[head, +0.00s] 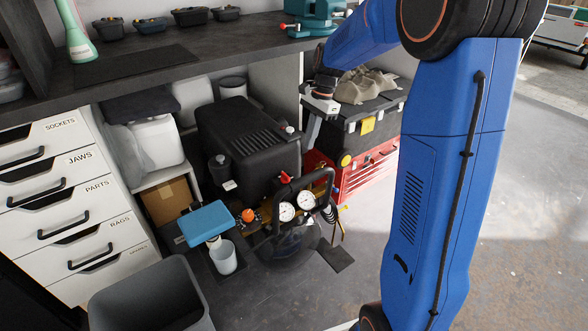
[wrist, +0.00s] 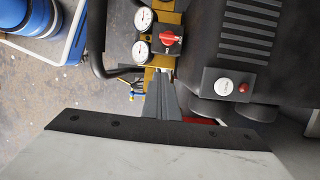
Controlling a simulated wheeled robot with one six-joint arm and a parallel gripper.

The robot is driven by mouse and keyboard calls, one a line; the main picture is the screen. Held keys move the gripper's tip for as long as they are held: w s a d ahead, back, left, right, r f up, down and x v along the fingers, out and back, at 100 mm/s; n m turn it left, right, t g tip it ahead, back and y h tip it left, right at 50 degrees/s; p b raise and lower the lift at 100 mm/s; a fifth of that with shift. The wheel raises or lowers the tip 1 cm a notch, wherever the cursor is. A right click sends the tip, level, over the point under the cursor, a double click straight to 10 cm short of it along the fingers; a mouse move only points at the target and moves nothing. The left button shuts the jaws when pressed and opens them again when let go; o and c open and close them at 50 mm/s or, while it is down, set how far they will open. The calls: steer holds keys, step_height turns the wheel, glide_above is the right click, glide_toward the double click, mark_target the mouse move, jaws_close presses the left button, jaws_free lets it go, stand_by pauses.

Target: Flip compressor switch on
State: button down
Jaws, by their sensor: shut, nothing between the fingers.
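The compressor has a black ribbed cover (head: 245,140), with two round white gauges (head: 286,211) at its front. In the wrist view, a dark switch box (wrist: 225,92) on the cover carries a round pale plate and a small red switch (wrist: 243,87). In the head view this box (head: 290,133) is small at the cover's right edge. A red knob (wrist: 172,40) sits beside the gauges. My gripper (wrist: 162,75) is shut and empty, its tips left of the switch box and below the knob in the wrist view. In the head view, my gripper (head: 309,144) hangs just right of the cover.
A black carry-frame handle (head: 328,180) rises at the compressor's front. A black toolbox (head: 352,118) on a red chest (head: 378,160) stands right of my gripper. The workbench top (head: 150,75) overhangs at the back.

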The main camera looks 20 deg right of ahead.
mark_target(285, 177)
steer(key=shift+f, duration=0.1)
steer(key=shift+s+a+f, duration=0.3)
steer(key=shift+a+f, duration=0.75)
steer(key=shift+f, duration=0.5)
steer(key=shift+s+a+f, duration=0.35)
steer(key=shift+a+f, duration=0.65)
steer(key=shift+f, duration=0.6)
steer(key=shift+s+a+f, duration=0.3)
steer(key=shift+a+f, duration=0.75)
steer(key=shift+f, duration=0.5)
